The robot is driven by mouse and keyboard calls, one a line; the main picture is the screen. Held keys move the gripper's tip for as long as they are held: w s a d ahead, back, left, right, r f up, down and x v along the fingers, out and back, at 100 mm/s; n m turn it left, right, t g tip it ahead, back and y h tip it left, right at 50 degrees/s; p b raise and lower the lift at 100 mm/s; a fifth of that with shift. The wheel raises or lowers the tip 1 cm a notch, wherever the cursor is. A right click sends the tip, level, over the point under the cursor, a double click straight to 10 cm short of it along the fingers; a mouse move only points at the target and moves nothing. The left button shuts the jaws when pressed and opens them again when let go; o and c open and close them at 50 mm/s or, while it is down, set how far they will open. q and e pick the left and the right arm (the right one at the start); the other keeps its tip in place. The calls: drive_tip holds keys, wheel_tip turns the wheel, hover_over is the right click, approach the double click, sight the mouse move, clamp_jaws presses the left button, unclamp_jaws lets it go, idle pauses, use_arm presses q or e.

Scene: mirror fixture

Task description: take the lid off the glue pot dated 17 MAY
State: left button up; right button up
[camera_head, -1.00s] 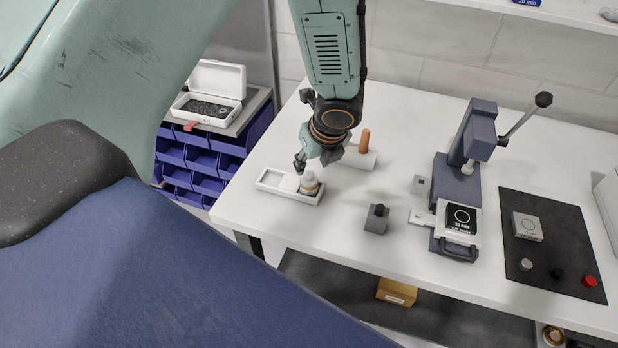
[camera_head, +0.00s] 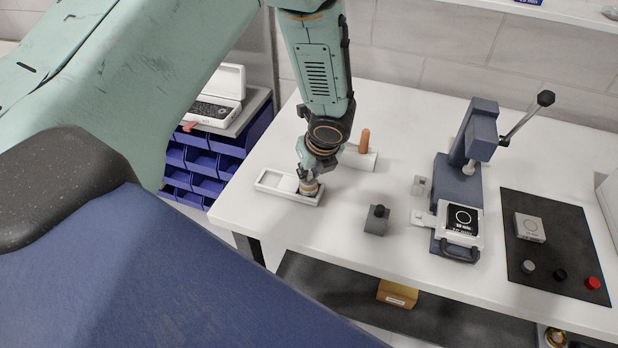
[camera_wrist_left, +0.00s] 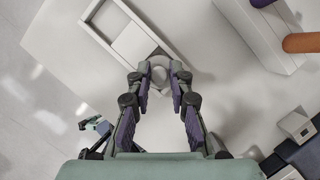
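In the left wrist view, the pot's round pale top (camera_wrist_left: 160,72) lies between the two spread fingertips (camera_wrist_left: 160,77), one on each side. The fingers look open; whether they touch the lid is not clear. My right gripper is not in view.
A white block with an orange-brown handle (camera_head: 365,140) stands close behind the gripper. A dark block with a black knob (camera_head: 377,220) stands to the right, then a blue press (camera_head: 458,180) and a black mat (camera_head: 535,270). The white table between is clear.

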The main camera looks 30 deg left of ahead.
use_arm(q)
drive_tip(key=shift+s, duration=0.1)
drive_tip(key=shift+c, duration=1.2)
drive_tip(key=shift+r, duration=0.1)
